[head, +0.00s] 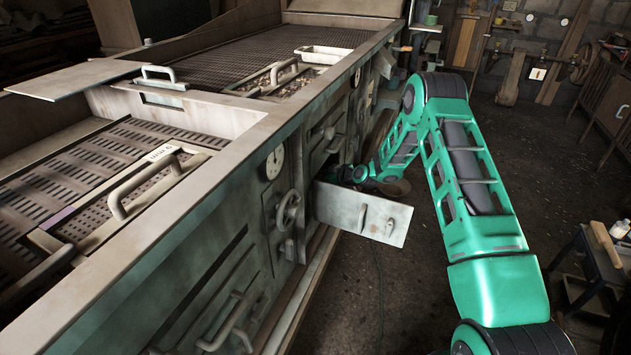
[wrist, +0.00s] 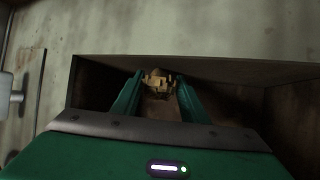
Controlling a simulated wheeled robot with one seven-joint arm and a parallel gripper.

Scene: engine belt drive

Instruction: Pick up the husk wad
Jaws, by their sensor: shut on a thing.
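The husk wad (wrist: 158,84) is a small, rough, tan-yellow lump in the wrist view. My gripper (wrist: 158,77) has its two green fingers on either side of it, shut on it near the fingertips. The wad and fingers are inside a dark, box-like opening (wrist: 288,110) in the machine's side. In the head view the end of my arm reaches to the opening behind the open metal door, and the wad is hidden there.
The open door (head: 362,213) with a small handle sticks out from the machine's side. A handwheel (head: 288,210) and a gauge (head: 274,162) are left of it. The opening's top edge lies close above my fingers. The floor (head: 395,300) in front of the door is clear.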

